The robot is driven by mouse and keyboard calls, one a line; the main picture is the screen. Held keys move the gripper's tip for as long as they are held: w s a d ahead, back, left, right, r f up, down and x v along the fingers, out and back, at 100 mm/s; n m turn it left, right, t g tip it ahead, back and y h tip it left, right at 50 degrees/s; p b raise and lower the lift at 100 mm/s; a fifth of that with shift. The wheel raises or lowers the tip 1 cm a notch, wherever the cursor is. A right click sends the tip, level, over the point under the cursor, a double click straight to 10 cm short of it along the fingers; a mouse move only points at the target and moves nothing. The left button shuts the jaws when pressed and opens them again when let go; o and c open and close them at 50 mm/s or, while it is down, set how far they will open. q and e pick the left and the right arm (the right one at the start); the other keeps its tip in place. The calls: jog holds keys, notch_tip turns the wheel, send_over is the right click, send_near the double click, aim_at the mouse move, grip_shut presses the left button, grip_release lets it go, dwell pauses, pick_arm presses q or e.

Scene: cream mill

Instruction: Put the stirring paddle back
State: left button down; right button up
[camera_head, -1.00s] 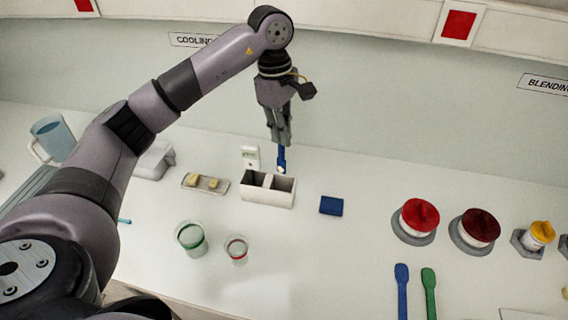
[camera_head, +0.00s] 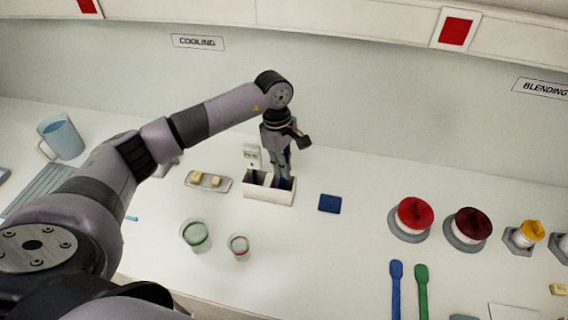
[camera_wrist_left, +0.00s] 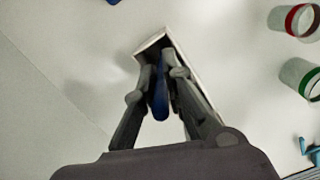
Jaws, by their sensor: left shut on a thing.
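My left gripper (camera_head: 281,176) points down and is shut on a blue stirring paddle, whose handle (camera_wrist_left: 160,100) shows between the fingers in the left wrist view. The fingertips are at the right compartment of a white two-compartment holder (camera_head: 268,194). The paddle's lower part is hidden by the fingers and the holder walls; I cannot tell whether it touches the bottom. The holder also shows in the left wrist view (camera_wrist_left: 149,43), around the fingertips. Its left compartment looks empty. My right gripper is not in view.
A tray with yellowish pieces (camera_head: 224,186) lies left of the holder, a small white device (camera_head: 252,151) behind it. Green-ringed (camera_head: 196,236) and red-ringed (camera_head: 239,246) beakers stand in front. A blue block (camera_head: 330,203) lies to the right. Blue (camera_head: 396,285) and green (camera_head: 421,285) spatulas lie front right.

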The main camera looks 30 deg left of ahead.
pick_arm(q)
jog(key=shift+f, duration=0.15)
jog(key=c, duration=1.8)
grip_release()
jog(key=shift+o, duration=0.6)
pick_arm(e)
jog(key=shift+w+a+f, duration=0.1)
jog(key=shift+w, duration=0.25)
pick_arm(q)
jog(key=shift+r, duration=0.2)
jog(key=shift+w+r, duration=0.1)
jog(key=shift+r, duration=0.05)
notch_tip(320, 180, up, 12)
jog(key=a+b, duration=0.1)
jog(key=b, duration=0.4)
jog(key=shift+a+f, duration=0.25)
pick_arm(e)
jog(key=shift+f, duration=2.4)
